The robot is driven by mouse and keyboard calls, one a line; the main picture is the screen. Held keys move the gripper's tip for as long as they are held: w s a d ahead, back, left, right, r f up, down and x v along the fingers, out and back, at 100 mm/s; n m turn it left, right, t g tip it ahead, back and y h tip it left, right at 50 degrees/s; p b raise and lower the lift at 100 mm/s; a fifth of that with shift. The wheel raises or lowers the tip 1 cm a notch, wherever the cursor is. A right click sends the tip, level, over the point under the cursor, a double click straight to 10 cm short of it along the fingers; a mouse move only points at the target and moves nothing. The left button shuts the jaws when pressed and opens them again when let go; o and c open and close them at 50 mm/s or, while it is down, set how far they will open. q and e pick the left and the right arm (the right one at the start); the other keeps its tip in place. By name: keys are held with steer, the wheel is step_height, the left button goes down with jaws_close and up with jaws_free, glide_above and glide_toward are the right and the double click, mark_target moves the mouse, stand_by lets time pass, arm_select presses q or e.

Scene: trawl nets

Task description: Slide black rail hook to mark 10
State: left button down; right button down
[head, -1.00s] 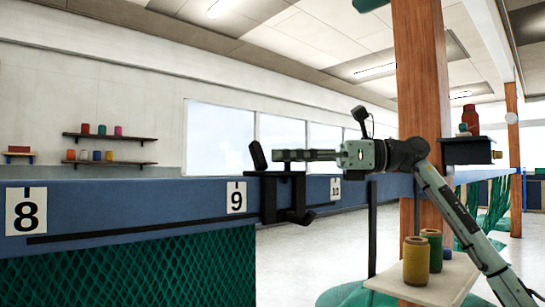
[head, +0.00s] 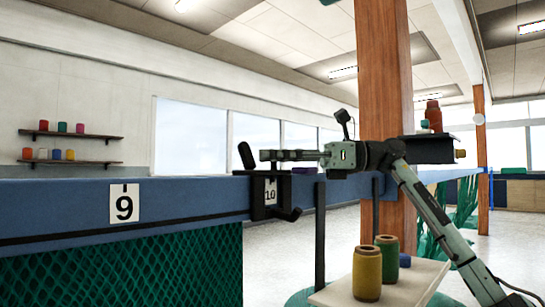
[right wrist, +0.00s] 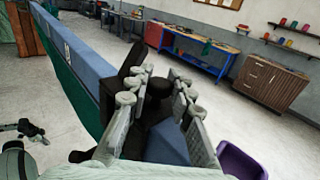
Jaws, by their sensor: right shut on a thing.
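The black rail hook (head: 257,205) sits on the blue rail (head: 60,205), with its curved arm hanging at the front. The card with mark 10 (head: 270,191) shows framed by the hook's dark parts. The card with mark 9 (head: 124,203) is further left on the rail. My right gripper (head: 272,155) is level above the rail, shut on the hook's upper part. In the right wrist view its fingers (right wrist: 157,98) stand on both sides of the black knob (right wrist: 160,86).
A wooden post (head: 386,75) stands behind my right arm. A pale shelf (head: 400,282) with a yellow spool (head: 367,273) and a green spool (head: 389,258) is below the arm. Green netting (head: 130,268) hangs under the rail. A purple bin (right wrist: 240,160) stands on the floor.

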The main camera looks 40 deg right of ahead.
steer(key=shift+d+r, duration=0.1)
steer(key=shift+d, duration=0.15)
steer(key=c, duration=1.3)
jaws_free()
steer(key=shift+d, duration=0.15)
steer(key=v, duration=1.2)
steer(key=shift+s, duration=0.1)
